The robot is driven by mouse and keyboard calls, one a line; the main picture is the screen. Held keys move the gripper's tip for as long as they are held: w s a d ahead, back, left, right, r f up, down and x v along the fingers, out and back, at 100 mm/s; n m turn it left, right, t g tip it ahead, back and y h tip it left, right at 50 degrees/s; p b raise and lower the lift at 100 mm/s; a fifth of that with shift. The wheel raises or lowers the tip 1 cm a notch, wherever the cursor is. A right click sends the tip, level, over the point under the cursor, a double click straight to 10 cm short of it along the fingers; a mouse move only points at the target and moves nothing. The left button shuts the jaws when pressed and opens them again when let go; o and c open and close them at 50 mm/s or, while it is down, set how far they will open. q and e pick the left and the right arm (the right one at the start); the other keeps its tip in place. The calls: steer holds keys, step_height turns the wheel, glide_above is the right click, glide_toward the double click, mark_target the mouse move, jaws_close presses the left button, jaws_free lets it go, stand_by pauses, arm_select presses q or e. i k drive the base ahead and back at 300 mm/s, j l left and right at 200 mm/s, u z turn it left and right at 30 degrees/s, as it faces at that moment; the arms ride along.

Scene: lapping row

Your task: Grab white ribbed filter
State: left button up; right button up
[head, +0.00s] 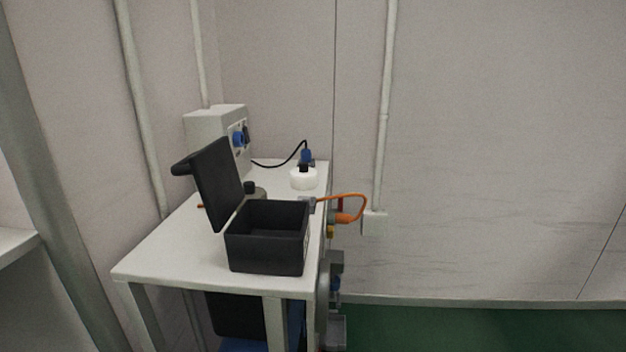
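A small white round object (304,180) with a dark top sits near the far right edge of the white table (180,246). It may be the white ribbed filter, but it is too small for me to make out ribs. It stands behind an open black box (266,250). Neither of my grippers is in the head view.
The black box's lid (217,183) stands raised at its left. A grey unit (217,135) with a blue connector is at the back, with a black cable beside it. An orange cable (346,203) hangs off the right edge. Green floor (480,328) at right is clear.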

mark_target(303, 178)
steer(key=i+l+u, duration=0.15)
steer(key=l+u, duration=0.3)
steer(key=l, duration=0.5)
steer(key=l+u, duration=0.4)
steer(key=l, duration=0.55)
steer(key=i+l+u, duration=0.4)
steer(key=l, duration=0.25)
steer(key=i+l+u, duration=0.2)
steer(key=l, duration=0.15)
steer(key=i+l+u, duration=0.15)
steer(key=l, duration=0.2)
steer(key=k, duration=0.05)
